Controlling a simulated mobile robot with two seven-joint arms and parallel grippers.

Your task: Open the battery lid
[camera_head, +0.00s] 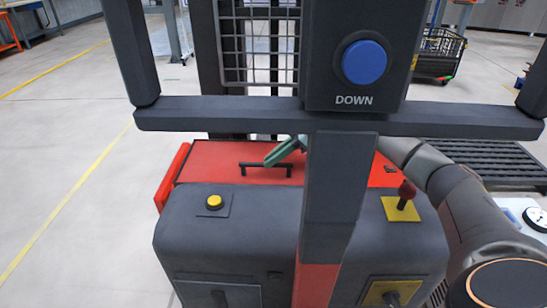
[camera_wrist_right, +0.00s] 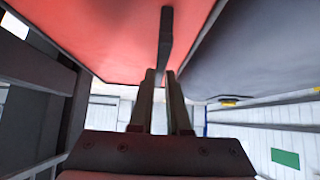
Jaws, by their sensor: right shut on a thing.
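The red battery lid (camera_head: 215,160) lies across the back of the dark grey truck body, behind the console, and looks flat. A black bar handle (camera_head: 252,166) stands on it. My right gripper (camera_head: 272,160), with greenish fingers, reaches the right part of the handle from behind the dark upright post, which hides much of my wrist. In the right wrist view the two fingers (camera_wrist_right: 164,78) are closed around the handle (camera_wrist_right: 166,42), with the red lid (camera_wrist_right: 95,35) beyond. My left gripper is not in view.
A dark frame with a blue DOWN button (camera_head: 365,62) and a thick post (camera_head: 338,190) stands in front of the lid. Open floor lies to the left.

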